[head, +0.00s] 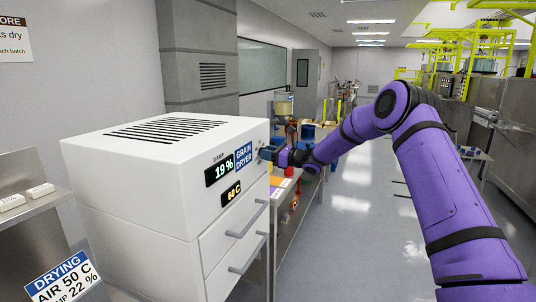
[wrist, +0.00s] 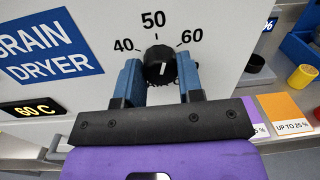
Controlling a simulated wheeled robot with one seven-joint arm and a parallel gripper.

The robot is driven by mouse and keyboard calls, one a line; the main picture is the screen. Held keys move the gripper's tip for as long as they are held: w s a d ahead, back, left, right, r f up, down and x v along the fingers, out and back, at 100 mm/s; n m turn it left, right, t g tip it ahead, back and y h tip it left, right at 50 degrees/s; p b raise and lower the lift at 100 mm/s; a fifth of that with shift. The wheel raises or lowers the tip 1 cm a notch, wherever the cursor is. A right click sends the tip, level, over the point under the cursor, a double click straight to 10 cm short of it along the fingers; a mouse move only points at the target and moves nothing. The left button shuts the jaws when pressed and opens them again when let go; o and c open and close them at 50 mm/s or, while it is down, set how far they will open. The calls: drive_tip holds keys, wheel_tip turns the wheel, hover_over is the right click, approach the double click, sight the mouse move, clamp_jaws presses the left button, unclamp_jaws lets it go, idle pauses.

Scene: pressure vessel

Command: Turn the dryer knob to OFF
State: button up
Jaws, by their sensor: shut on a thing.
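The dryer knob (wrist: 159,62) is black and round, on the white front of the grain dryer (head: 170,135). The labels 40, 50 and 60 stand around it in the wrist view; no OFF label is in sight. A short white mark shows on the knob's face, but I cannot tell clearly which label it points to. My gripper (wrist: 158,70) has its two blue fingers on either side of the knob, shut on it. In the head view my gripper (head: 277,156) is at the dryer's front, and the knob is hidden there.
A display (head: 232,193) on the dryer reads 60 C; another (head: 219,171) reads 19 %. Drawers with handles (head: 247,221) jut out below. A bench with a yellow cup (wrist: 302,77) and blue bins lies to the right. The aisle floor (head: 360,230) is clear.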

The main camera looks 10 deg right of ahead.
drive_tip(key=n, duration=1.4)
drive_tip(key=n+g, duration=0.1)
drive_tip(key=n, duration=1.3)
drive_tip(key=shift+d+f+n+g+y, duration=0.1)
drive_tip(key=shift+f+n+g+y, duration=0.1)
drive_tip(key=shift+n+g+y, duration=0.1)
drive_tip(key=o, duration=0.9)
drive_tip(key=shift+r, duration=0.1)
drive_tip(key=v, duration=1)
drive_tip(key=shift+s+d, duration=0.15)
drive_tip(key=shift+d, duration=0.15)
